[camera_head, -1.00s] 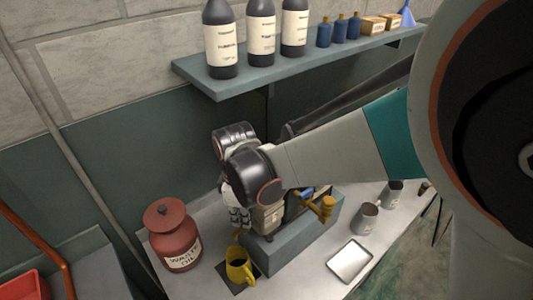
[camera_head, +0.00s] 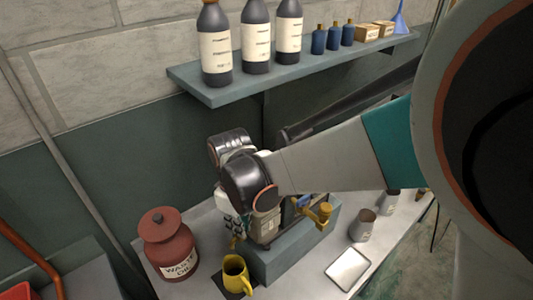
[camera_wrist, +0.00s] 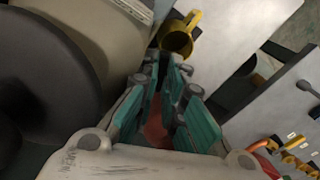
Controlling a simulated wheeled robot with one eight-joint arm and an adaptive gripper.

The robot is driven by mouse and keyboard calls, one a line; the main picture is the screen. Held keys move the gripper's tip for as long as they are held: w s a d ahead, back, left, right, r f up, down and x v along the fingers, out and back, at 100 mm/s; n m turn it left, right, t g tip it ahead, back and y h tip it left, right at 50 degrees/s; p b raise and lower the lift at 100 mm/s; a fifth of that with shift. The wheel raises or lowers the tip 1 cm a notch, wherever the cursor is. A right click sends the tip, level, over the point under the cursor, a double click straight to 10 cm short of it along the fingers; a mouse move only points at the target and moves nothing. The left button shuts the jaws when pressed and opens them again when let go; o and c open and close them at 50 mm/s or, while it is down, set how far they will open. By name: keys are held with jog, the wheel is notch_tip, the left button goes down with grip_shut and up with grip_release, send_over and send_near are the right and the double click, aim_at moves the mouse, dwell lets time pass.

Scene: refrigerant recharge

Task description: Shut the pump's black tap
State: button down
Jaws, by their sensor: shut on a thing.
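The beige pump (camera_head: 265,224) with a paper label stands on a grey-green block on the bench, partly hidden behind my arm. In the wrist view its beige housing (camera_wrist: 105,40) lies at upper left, close beside my gripper. My gripper (camera_wrist: 166,72) has teal fingers drawn together on a small dark piece, which I take to be the black tap. The fingers hide most of it, so its angle cannot be told. In the head view, only a little of my white and teal gripper (camera_head: 233,223) shows, at the pump's left end.
A yellow mug (camera_head: 235,277) stands just in front of the pump's left end, close beyond my fingertips. A red waste oil jar (camera_head: 167,247) is at left. The shelf (camera_head: 205,88) hangs above.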

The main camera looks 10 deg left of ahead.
jog(key=m, duration=0.3)
jog(key=shift+b, duration=0.35)
jog(key=c, duration=1.6)
grip_release()
jog(key=shift+m, duration=0.4)
